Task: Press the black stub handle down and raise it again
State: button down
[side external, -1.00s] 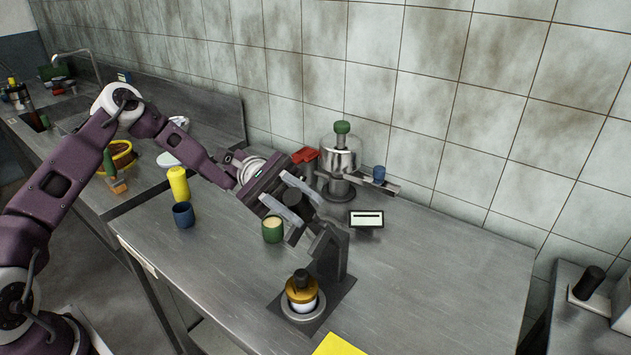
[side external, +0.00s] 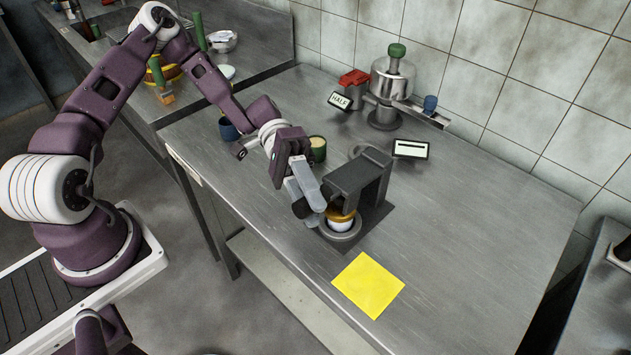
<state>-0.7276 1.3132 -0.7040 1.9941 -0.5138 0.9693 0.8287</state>
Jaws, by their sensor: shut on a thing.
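The dark press (side external: 357,178) stands on a dark base plate (side external: 378,215) near the middle of the steel counter. Its black stub handle (side external: 301,208) shows at the lower left of the press, partly covered by a finger. My gripper (side external: 308,199) reaches down from the upper left and is shut on the stub handle. A white cup (side external: 340,225) with a gold-brown top (side external: 341,214) sits in a grey ring (side external: 341,238) under the press head. The head and my fingers hide part of the cup's top.
A yellow sheet (side external: 368,285) lies in front of the press. A green cup (side external: 317,149) and a blue cup (side external: 229,130) stand behind my gripper. A metal steamer (side external: 392,80), a "HALF" sign (side external: 339,101) and another small sign (side external: 411,149) stand behind.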

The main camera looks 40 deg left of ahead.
jog(key=shift+f+m+t, duration=0.3)
jog(key=shift+f+m, duration=0.4)
jog(key=shift+f, duration=0.7)
jog(key=shift+f, duration=0.1)
jog(key=c, duration=1.1)
grip_release()
jog(key=shift+y, duration=0.3)
jog(key=shift+a, duration=0.1)
jog(key=v, duration=0.7)
jog(key=shift+s, duration=0.1)
